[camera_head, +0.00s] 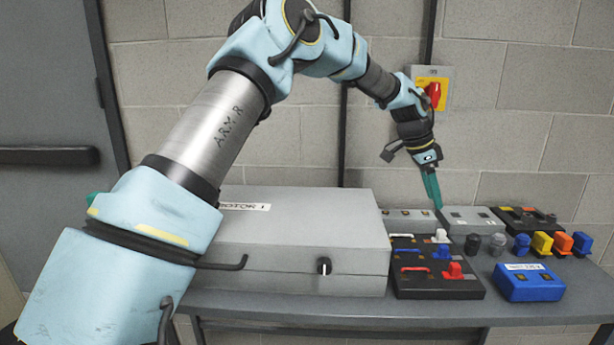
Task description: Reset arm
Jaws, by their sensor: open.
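My arm (232,119) reaches across the view from the lower left, up over the grey box, then down to the right. My gripper (434,195) has teal fingers and points down above the back of the bench, near two grey boxes. Its fingers overlap in this view, and nothing shows between them. It appears apart from the things on the bench.
A large grey box (290,270) with a black knob stands on the bench (340,308). To its right are a black panel (436,288) with coloured levers, a blue box (528,283) and several small coloured blocks. A red switch (433,94) is on the wall; a door (50,110) is left.

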